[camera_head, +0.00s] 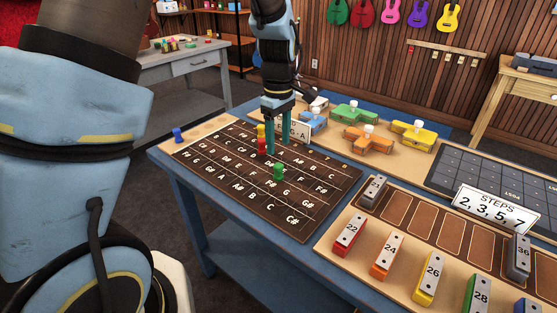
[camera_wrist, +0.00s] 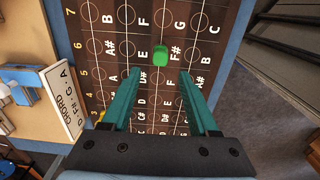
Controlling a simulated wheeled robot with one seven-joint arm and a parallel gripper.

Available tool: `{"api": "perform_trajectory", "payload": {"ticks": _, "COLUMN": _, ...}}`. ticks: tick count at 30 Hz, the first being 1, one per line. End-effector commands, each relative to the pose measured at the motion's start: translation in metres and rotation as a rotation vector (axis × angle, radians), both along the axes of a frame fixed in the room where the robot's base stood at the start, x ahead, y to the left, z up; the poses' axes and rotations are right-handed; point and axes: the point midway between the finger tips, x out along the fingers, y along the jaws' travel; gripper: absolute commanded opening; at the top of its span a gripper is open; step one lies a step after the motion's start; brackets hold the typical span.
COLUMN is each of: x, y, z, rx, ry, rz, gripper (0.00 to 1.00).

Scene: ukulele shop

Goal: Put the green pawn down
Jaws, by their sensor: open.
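The green pawn (camera_head: 278,171) stands upright on the brown lettered fretboard mat (camera_head: 330,178). In the wrist view the green pawn (camera_wrist: 160,54) is near the F# spot, just beyond and between my fingertips. My gripper (camera_head: 276,147) points down over the mat with its teal fingers apart. In the wrist view my gripper (camera_wrist: 166,76) is open, with nothing held between the fingers. The pawn shows clear of both fingers.
A red pawn (camera_head: 262,131) and a yellow pawn (camera_head: 262,146) stand close beside my fingers. A blue pawn (camera_head: 178,135) stands at the board's left end.

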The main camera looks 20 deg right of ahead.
Motion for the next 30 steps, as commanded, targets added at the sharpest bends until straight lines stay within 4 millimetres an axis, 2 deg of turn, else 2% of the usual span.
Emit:
{"api": "perform_trajectory", "payload": {"ticks": 6, "x": 0.000, "y": 0.000, "z": 0.024, "rx": -0.001, "ry": 0.000, "rz": -0.002, "gripper": 0.60}}
{"api": "perform_trajectory", "payload": {"ticks": 12, "x": 0.000, "y": 0.000, "z": 0.029, "rx": 0.001, "ry": 0.000, "rz": -0.001, "gripper": 0.60}}
{"api": "perform_trajectory", "payload": {"ticks": 14, "x": 0.001, "y": 0.005, "z": 0.029, "rx": 0.000, "ry": 0.000, "rz": -0.004, "gripper": 0.60}}
{"api": "perform_trajectory", "payload": {"ticks": 16, "x": 0.006, "y": 0.019, "z": 0.031, "rx": -0.005, "ry": -0.003, "rz": -0.019, "gripper": 0.60}}
{"api": "perform_trajectory", "payload": {"ticks": 17, "x": 0.008, "y": 0.028, "z": 0.031, "rx": -0.008, "ry": -0.004, "rz": -0.031, "gripper": 0.60}}
{"api": "perform_trajectory", "payload": {"ticks": 20, "x": 0.017, "y": 0.076, "z": 0.035, "rx": -0.020, "ry": -0.017, "rz": -0.097, "gripper": 0.60}}
{"api": "perform_trajectory", "payload": {"ticks": 23, "x": 0.019, "y": 0.136, "z": 0.038, "rx": -0.030, "ry": -0.041, "rz": -0.199, "gripper": 0.60}}
{"api": "perform_trajectory", "payload": {"ticks": 24, "x": 0.017, "y": 0.160, "z": 0.039, "rx": -0.031, "ry": -0.053, "rz": -0.244, "gripper": 0.60}}
{"api": "perform_trajectory", "payload": {"ticks": 27, "x": 0.005, "y": 0.214, "z": 0.039, "rx": -0.024, "ry": -0.084, "rz": -0.355, "gripper": 0.60}}
{"api": "perform_trajectory", "payload": {"ticks": 30, "x": -0.011, "y": 0.255, "z": 0.038, "rx": -0.010, "ry": -0.110, "rz": -0.453, "gripper": 0.60}}
